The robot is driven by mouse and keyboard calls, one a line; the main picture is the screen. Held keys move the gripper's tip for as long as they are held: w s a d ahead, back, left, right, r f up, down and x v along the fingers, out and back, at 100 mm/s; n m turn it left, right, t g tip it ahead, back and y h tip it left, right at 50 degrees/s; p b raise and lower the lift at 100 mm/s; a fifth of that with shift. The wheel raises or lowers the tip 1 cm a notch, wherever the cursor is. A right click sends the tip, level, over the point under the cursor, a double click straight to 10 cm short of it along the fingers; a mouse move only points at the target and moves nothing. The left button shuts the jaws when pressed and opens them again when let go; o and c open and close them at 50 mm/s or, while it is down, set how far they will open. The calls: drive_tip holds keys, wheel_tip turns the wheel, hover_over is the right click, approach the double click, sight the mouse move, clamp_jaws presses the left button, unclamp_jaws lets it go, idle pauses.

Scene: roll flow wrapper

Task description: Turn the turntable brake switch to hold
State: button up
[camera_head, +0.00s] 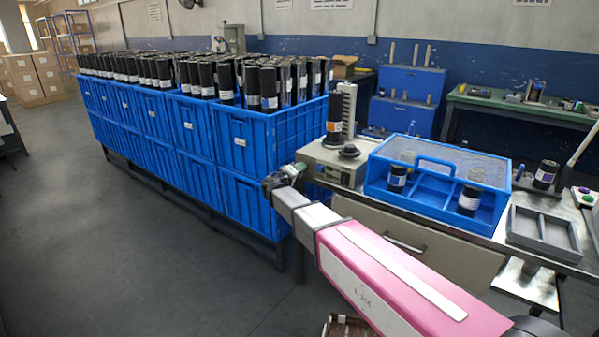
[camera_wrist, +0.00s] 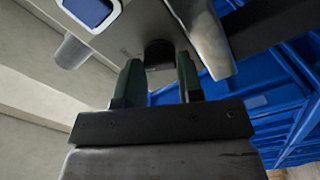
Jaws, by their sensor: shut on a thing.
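The beige instrument box (camera_head: 325,160) stands at the left end of the bench, with a black disc (camera_head: 349,152) on top. In the wrist view its metal face (camera_wrist: 130,30) carries a black knob (camera_wrist: 159,52), which I take for the brake switch. My gripper (camera_wrist: 160,78) has its two green fingers closed on either side of this knob. The knob's marking and the setting it points to cannot be read. In the head view my gripper (camera_head: 290,172) is at the box's left side, and the arm hides part of the contact.
Blue crates (camera_head: 245,150) full of dark rolls stand close to the left of my gripper. A blue case with a clear lid (camera_head: 440,165) is right of the box. A grey tray (camera_head: 545,232) lies further right. A blue framed part (camera_wrist: 92,10) and grey cylinder (camera_wrist: 72,52) are near the knob.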

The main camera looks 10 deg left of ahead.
drive_tip(key=shift+f+m, duration=0.1)
drive_tip(key=shift+m, duration=0.5)
drive_tip(key=o, duration=0.9)
drive_tip(key=shift+o, duration=0.2)
drive_tip(key=v, duration=1.1)
